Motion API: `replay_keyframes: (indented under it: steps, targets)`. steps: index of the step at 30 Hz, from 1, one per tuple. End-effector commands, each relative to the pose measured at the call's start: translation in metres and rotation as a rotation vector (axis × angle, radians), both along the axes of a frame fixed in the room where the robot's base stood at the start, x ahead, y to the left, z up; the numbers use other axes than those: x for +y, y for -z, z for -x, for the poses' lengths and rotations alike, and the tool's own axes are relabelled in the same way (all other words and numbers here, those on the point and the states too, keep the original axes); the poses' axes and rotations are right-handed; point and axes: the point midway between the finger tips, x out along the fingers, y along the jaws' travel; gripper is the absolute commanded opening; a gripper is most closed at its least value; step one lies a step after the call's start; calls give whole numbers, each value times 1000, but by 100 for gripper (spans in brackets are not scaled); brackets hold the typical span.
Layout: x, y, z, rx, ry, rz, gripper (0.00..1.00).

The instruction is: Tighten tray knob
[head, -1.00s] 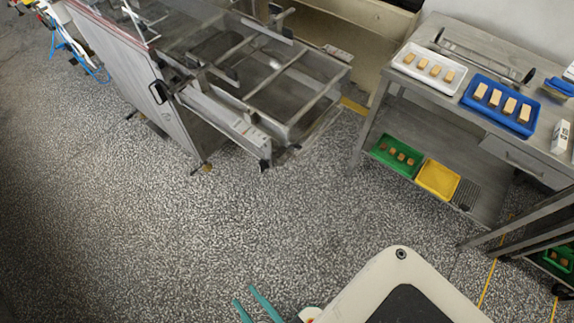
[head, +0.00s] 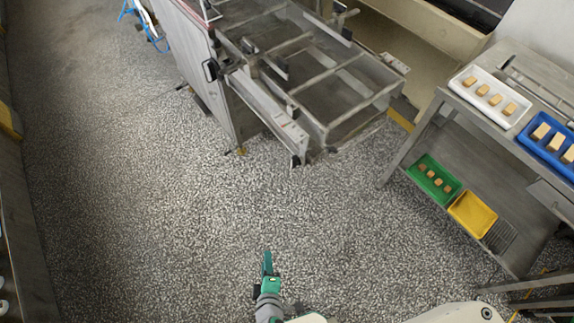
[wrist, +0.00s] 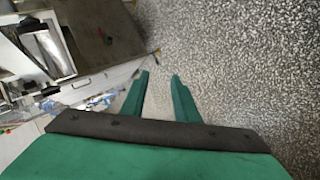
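The enrober machine (head: 290,60) stands at the top middle of the head view, with an open metal frame at its end. Small black knobs or handles show on it: one (head: 210,70) on the side panel and one (head: 295,161) at the near lower corner. I cannot tell which is the tray knob. My gripper (head: 267,258) is at the bottom middle of the head view, over the floor, well apart from the machine. In the wrist view, my gripper (wrist: 161,76) has its two green fingers apart with nothing between them.
A steel table (head: 440,110) stands at right with a white tray (head: 468,80) and a blue tray (head: 530,142) of blocks. Green (head: 416,177) and yellow (head: 470,215) trays are on its lower shelf. The speckled floor (head: 180,220) between is clear.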

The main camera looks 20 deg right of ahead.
Motion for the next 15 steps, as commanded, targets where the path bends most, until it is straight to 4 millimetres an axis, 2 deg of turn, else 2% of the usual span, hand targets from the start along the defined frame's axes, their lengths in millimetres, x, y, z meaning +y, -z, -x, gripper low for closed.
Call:
replay_keyframes:
  steps: [1, 3, 8, 11, 15]
  targets:
    - [-3, 11, -17, 31, -31, 103, 28]
    - [-12, 24, -36, 86, -68, 257, 28]
    - [-33, 33, -81, 210, -127, 605, 28]
    - [-46, 25, -111, 292, -139, 815, 28]
    - [-57, -4, -152, 411, -124, 1093, 28]
